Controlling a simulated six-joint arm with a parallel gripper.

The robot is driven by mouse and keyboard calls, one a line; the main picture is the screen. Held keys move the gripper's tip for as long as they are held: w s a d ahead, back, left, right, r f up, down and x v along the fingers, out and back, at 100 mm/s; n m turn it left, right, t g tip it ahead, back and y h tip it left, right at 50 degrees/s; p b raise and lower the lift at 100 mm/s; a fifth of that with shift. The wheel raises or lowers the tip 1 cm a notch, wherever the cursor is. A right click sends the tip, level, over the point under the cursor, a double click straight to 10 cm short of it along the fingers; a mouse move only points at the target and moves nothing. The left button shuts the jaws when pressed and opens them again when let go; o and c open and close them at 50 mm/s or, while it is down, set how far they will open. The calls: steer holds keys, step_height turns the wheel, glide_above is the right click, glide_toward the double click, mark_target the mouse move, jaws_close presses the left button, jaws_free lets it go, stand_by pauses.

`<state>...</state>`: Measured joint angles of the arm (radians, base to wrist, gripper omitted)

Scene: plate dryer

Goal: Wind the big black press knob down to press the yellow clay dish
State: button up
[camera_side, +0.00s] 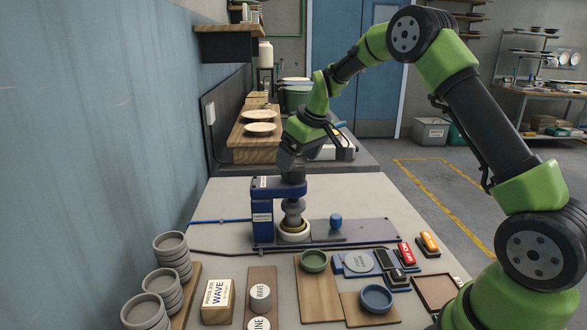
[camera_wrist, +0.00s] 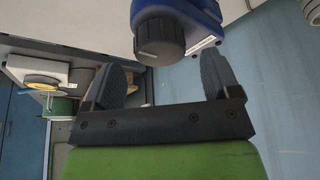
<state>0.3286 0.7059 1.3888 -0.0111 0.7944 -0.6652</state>
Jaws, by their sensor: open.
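The big black press knob (camera_side: 293,174) sits on top of the blue press frame (camera_side: 263,214). In the wrist view the knob (camera_wrist: 160,38) shows its ridged side and a pale mark on its face. My gripper (camera_side: 287,160) is right at the knob in the side view, partly covering it. In the wrist view my gripper (camera_wrist: 162,62) is open, with one finger on each side of the knob's line; I cannot tell whether they touch it. Below the grey press head (camera_side: 293,210) is a pale cream round dish (camera_side: 293,231); its yellow colour is not clear.
A blue knob (camera_side: 336,220) stands on the base plate right of the press. In front lie a green dish (camera_side: 314,261), a blue dish (camera_side: 376,298), a WAVE block (camera_side: 217,300) and red and orange switches. Stacked grey dishes (camera_side: 146,312) stand front left. A blue wall closes the left side.

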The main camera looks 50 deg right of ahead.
mark_target(294, 167)
steer(key=shift+x, duration=1.95)
steer(key=c, duration=0.9)
